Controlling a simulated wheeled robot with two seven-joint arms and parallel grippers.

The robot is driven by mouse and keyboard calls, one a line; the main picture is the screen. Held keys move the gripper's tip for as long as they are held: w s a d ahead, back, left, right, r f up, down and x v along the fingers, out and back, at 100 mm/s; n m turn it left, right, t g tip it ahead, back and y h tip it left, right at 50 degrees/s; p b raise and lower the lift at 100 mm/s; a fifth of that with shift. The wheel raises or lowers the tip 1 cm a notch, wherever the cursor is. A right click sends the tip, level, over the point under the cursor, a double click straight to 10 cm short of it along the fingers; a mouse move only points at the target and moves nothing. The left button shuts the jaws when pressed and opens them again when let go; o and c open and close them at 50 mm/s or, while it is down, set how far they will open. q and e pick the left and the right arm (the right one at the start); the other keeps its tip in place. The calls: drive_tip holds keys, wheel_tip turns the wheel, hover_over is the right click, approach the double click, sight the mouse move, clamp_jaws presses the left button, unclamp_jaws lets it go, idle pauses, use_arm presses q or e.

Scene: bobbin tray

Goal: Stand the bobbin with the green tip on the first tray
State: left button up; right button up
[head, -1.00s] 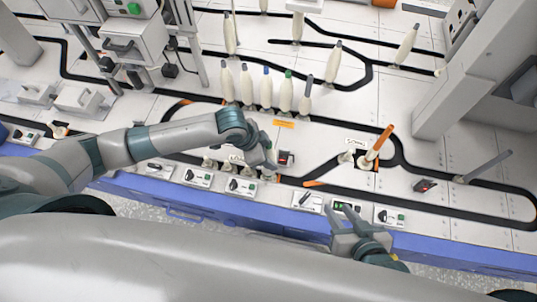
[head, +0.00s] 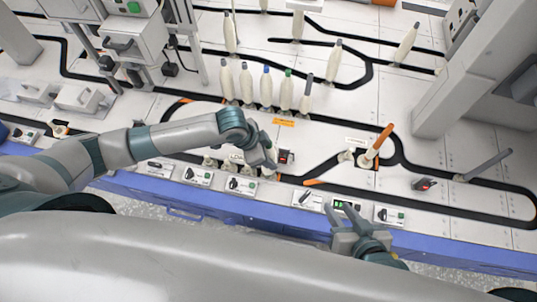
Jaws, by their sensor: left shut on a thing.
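The bobbin with the green tip (head: 287,92) stands upright in a row of pale bobbins at the middle back, beside a bobbin with a blue tip (head: 266,89). My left gripper (head: 268,168) is low over the front track, well in front of that row. It is shut on a small pale tray piece, mostly hidden by the fingers. Small pale trays (head: 210,162) sit on the track just left of it. Which tray is the first cannot be told. My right gripper (head: 352,220) is open and empty over the front edge, at the control boxes.
An orange rod (head: 380,140) and a grey rod (head: 488,165) stand tilted at the right. A small black box with a red light (head: 285,157) is just right of my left gripper. Control boxes (head: 241,186) line the front edge. A grey post (head: 470,65) rises at the right.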

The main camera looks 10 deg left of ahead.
use_arm(q)
drive_tip(key=shift+f, duration=0.25)
drive_tip(key=o, duration=0.9)
drive_tip(key=shift+c, duration=0.2)
